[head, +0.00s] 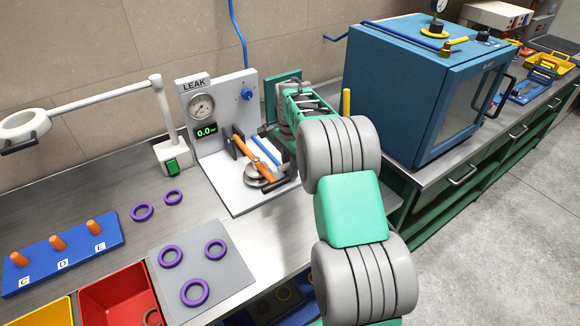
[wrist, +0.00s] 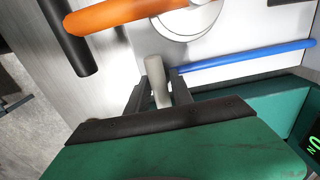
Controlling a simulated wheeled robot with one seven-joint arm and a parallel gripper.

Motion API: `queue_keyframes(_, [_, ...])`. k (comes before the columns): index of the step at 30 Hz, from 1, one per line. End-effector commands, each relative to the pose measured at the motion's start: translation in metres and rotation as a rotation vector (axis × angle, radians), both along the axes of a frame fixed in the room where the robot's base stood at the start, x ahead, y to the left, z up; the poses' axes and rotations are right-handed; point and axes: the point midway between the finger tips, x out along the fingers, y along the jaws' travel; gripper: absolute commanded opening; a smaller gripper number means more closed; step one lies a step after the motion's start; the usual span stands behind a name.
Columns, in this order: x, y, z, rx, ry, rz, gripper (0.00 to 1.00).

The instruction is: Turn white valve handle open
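A short white handle (wrist: 158,85), which I take for the valve handle, shows in the wrist view between the two dark fingers of my gripper (wrist: 160,88). The fingers are close in on both sides of it, partly closed, and look shut on it. Its lower end is hidden by the gripper. In the head view my arm covers the handle. There my gripper (head: 285,176) is at the right side of the leak-test stand (head: 211,151), low over its white base.
An orange lever (head: 252,158) and a blue rod (head: 266,150) lie close to my gripper. The stand carries a pressure gauge (head: 202,107) and a display (head: 206,130). Purple rings (head: 195,292) and a pegged blue block (head: 75,267) are at left.

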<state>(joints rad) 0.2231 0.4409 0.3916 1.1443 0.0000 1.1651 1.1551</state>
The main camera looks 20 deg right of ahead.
Motion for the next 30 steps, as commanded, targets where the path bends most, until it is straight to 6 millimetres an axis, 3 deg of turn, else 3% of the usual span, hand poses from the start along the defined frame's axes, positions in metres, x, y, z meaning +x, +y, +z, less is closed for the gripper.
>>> queue_keyframes(9, [0.0000,-0.0002,0.0005,0.000,0.000,0.000,0.00])
queue_keyframes(30, [0.0003,-0.0005,0.0004,0.000,-0.001,0.080,0.00])
